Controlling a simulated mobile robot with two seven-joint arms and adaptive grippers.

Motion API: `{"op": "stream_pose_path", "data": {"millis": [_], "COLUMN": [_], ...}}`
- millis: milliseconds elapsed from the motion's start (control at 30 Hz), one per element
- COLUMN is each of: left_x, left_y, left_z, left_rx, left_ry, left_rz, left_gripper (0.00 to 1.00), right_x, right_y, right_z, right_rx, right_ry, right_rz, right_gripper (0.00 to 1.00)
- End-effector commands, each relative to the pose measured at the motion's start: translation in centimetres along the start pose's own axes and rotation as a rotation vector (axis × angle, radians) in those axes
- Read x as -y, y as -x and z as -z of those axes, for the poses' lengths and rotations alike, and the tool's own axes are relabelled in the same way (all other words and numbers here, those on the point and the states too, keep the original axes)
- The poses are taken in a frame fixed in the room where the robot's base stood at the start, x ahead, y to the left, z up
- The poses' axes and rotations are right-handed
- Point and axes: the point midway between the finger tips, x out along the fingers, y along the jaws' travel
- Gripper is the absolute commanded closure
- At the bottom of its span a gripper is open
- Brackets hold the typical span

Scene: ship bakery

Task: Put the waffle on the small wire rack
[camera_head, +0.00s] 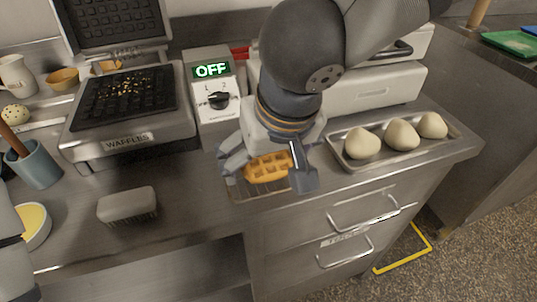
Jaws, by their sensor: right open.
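The golden waffle (268,167) lies flat on or just above the small wire rack (238,190), near the counter's front edge. I cannot tell for sure that the waffle touches the wires. My right gripper (266,172) is right over the waffle, with its fingers spread to the left and right of it. It is open, and its body hides the back of the waffle and much of the rack. Only a part of my left arm shows at the left edge; its gripper is out of view.
The waffle iron (125,95) stands open at the back left, beside a control box (213,98) reading OFF. A tray (350,163) with dough balls is right of the rack. A brush (127,204), a blue-grey cup (36,168) and a yellow-filled bowl (36,226) stand left.

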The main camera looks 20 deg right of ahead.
Motion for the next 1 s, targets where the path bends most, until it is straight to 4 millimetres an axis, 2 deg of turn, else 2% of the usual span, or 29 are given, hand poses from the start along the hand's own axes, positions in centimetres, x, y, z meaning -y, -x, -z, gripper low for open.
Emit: {"op": "stream_pose_path", "data": {"millis": [167,400,600,733,1000], "left_x": [0.0,0.0,0.0,0.0,0.0], "left_y": [0.0,0.0,0.0,0.0,0.0], "left_z": [0.0,0.0,0.0,0.0,0.0], "left_rx": [0.0,0.0,0.0,0.0,0.0], "left_ry": [0.0,0.0,0.0,0.0,0.0], "left_rz": [0.0,0.0,0.0,0.0,0.0], "left_gripper": [0.6,0.6,0.6,0.6,0.6], "right_x": [0.0,0.1,0.0,0.0,0.0], "right_y": [1.0,7.3,11.2,12.2,12.2], "right_z": [0.2,0.2,0.1,0.1,0.1], "right_rx": [-0.003,-0.006,-0.002,0.0,0.001], "right_ry": [-0.002,-0.002,-0.001,0.001,0.001], "right_rz": [0.002,0.004,0.002,0.001,0.0], "right_gripper": [0.09,0.09,0.09,0.09,0.09]}}
